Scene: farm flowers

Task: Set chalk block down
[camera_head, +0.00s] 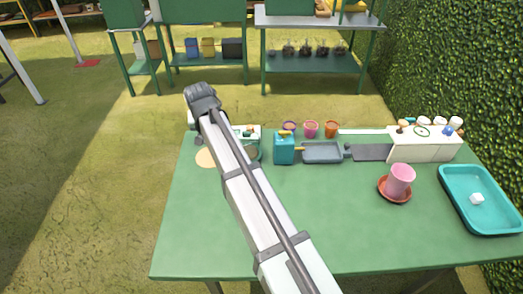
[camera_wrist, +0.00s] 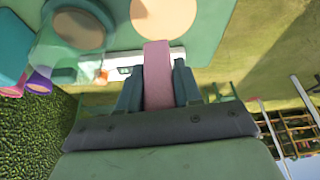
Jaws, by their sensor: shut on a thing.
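My gripper (camera_wrist: 157,72) is shut on a pink, bar-shaped chalk block (camera_wrist: 157,62), which sticks out between the two dark fingers in the wrist view. In the head view my arm reaches over the back left of the green table (camera_head: 300,215), and the fingers and the block are hidden there. A flat beige disc (camera_head: 206,158) lies on the table at the back left. It also seems to show in the wrist view (camera_wrist: 160,18), beyond the block's end. I cannot tell the block's height over the table.
A teal can (camera_head: 284,150), a grey tray (camera_head: 322,152) and several small pots stand along the back. The table's front middle is clear.

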